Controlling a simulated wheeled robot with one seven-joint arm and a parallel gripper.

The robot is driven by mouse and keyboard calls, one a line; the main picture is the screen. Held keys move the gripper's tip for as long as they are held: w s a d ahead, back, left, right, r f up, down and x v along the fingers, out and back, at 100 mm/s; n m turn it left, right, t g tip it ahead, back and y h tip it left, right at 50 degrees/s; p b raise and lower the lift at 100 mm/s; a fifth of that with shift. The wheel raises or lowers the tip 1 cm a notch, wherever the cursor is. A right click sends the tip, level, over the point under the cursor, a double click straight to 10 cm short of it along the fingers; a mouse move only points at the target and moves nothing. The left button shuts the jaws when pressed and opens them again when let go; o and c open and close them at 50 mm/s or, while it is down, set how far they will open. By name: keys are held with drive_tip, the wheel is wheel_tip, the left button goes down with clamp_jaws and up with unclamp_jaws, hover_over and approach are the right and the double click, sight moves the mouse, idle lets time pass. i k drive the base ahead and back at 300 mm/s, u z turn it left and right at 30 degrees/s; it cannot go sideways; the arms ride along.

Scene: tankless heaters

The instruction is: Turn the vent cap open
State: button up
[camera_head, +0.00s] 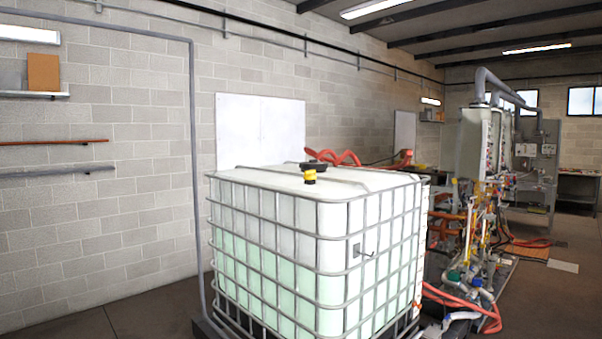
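A large white caged liquid tank (335,232) stands in the middle of the camera_head view, with pale green liquid showing in its lower part. On its top is a dark round cap (316,167). A smaller yellow cap with a black top (310,177) stands upright in front of it. I cannot tell for sure which of the two is the vent cap, or whether either is open. A small dark handle (369,254) sticks out from the cage's right face. My gripper is not in view.
Heater units with pipes (480,150) stand at the right. Red hoses (465,302) lie on the floor right of the tank. A grey pipe (195,180) runs down the block wall at left. Bare floor (110,315) shows at front left and far right.

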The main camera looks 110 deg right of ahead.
sight(310, 174)
drive_tip(key=z, duration=3.05)
drive_tip(key=i, duration=2.65)
drive_tip(key=z, duration=1.3)
